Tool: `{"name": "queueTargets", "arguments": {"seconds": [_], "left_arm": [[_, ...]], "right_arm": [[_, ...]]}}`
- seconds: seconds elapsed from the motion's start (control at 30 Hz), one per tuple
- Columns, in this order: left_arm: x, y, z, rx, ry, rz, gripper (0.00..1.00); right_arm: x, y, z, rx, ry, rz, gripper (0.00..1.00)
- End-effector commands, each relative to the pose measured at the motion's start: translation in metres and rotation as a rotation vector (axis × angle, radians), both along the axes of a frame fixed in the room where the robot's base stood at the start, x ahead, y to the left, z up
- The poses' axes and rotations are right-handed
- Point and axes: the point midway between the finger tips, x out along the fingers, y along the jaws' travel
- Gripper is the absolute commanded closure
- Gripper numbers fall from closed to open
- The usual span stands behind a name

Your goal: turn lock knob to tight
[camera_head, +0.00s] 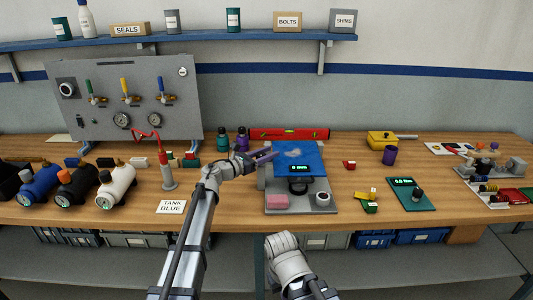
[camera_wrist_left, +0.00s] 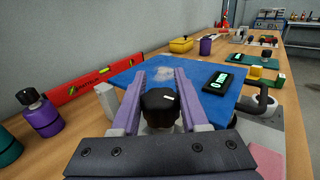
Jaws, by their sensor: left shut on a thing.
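The lock knob (camera_wrist_left: 160,106) is black with a small white mark on its top. My left gripper (camera_head: 268,155) reaches in from the left. In the left wrist view its purple fingers (camera_wrist_left: 166,92) stand on both sides of the knob, shut on it. In the head view the knob is hidden by the gripper.
The plate bears a green-lit display (camera_head: 300,168) above a grey base (camera_head: 290,206) with a pink block (camera_head: 278,201). A red level (camera_head: 289,134) lies behind. Purple (camera_head: 242,140) and teal (camera_head: 222,140) bottles stand left.

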Motion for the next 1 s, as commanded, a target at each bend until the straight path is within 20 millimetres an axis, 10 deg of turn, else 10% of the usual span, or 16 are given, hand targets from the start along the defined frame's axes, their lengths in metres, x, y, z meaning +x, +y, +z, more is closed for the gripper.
{"name": "queueTargets", "arguments": {"seconds": [0.5, 0.53, 0.77, 1.0], "left_arm": [[-0.0019, -0.0013, 0.0003, -0.001, -0.001, -0.083, 1.0], [-0.0019, -0.0012, 0.0003, -0.001, -0.001, -0.083, 0.53], [-0.002, -0.0013, 0.0002, 0.0, 0.0, -0.082, 0.27], [-0.0023, -0.001, 0.0001, 0.0, 0.0, -0.082, 0.26]], "right_arm": [[0.0, 0.0, 0.0001, 0.0, 0.0, 0.0, 1.0], [0.0, 0.0, 0.0001, 0.0, 0.0, 0.0, 1.0], [0.0, 0.0, 0.0001, 0.0, 0.0, 0.0, 1.0], [0.0, 0.0, 0.0001, 0.0, 0.0, 0.0, 1.0]]}}
